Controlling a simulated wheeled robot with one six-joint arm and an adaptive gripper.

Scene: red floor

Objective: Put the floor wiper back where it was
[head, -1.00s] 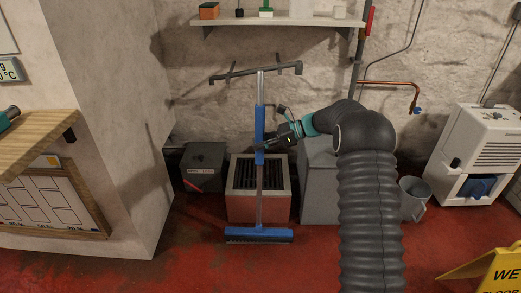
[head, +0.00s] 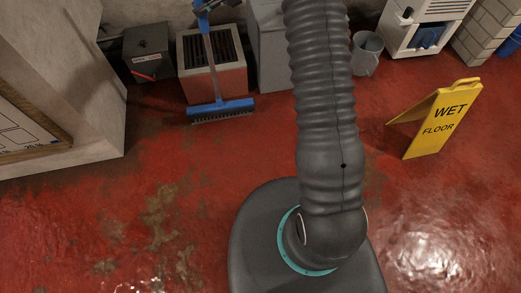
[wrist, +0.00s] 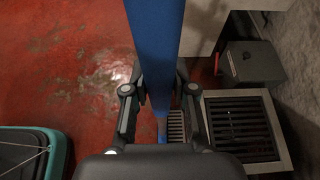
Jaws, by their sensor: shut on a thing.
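The floor wiper has a blue head (head: 222,107) with dark bristles, low in front of the grated box in the head view. Its grey pole rises from there to a blue grip that leaves the top edge. I cannot tell whether the head touches the floor. In the wrist view the blue handle (wrist: 155,35) runs down between the fingers of my gripper (wrist: 160,88), which is shut on it. In the head view my gripper is only partly seen at the top edge.
A pale grated box (head: 220,84) stands right behind the wiper, with a dark box (head: 148,52) to its left. A grey bucket (head: 366,54) and a yellow wet floor sign (head: 443,122) stand to the right. The red floor (head: 130,220) at front left is clear.

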